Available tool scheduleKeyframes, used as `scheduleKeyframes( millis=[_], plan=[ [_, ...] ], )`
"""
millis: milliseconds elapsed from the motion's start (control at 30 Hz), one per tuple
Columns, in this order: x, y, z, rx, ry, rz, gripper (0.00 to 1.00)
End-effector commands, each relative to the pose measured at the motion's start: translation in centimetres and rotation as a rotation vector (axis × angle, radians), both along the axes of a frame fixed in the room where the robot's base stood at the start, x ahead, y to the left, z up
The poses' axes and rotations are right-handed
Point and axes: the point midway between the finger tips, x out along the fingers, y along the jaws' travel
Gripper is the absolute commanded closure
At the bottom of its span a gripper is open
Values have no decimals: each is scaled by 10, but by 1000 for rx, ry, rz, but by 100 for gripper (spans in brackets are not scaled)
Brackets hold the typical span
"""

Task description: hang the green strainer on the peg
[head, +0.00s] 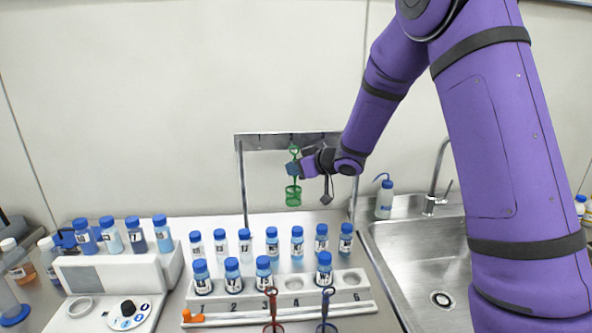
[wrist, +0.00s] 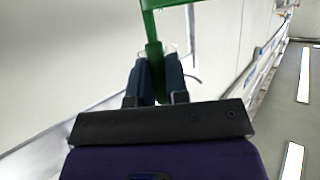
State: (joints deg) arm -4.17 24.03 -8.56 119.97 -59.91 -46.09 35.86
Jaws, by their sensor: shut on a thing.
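The green strainer (head: 293,196) hangs upright with its basket down, just in front of the metal frame (head: 241,185) at the back of the bench. My gripper (head: 296,168) is shut on the strainer's handle, below the ring at its top. In the wrist view my gripper (wrist: 155,82) has both fingers around the green handle (wrist: 154,50). The ring is close to the frame's top bar (head: 265,142) in the head view. I cannot make out the peg or tell whether the ring is on it.
A white rack (head: 345,293) with several blue-capped bottles stands below the frame. A red strainer (head: 272,310) and a blue one (head: 325,310) show at the front edge. A sink (head: 420,270) with a tap (head: 437,180) is at right, a white device (head: 115,285) at left.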

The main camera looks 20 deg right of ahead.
Motion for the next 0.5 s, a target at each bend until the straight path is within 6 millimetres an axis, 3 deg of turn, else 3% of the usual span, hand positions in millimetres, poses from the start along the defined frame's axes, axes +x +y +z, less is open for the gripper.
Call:
scheduleKeyframes(
  millis=[500],
  plan=[
    [26, -5, -2, 0, 0, 0, 100]
  ],
)
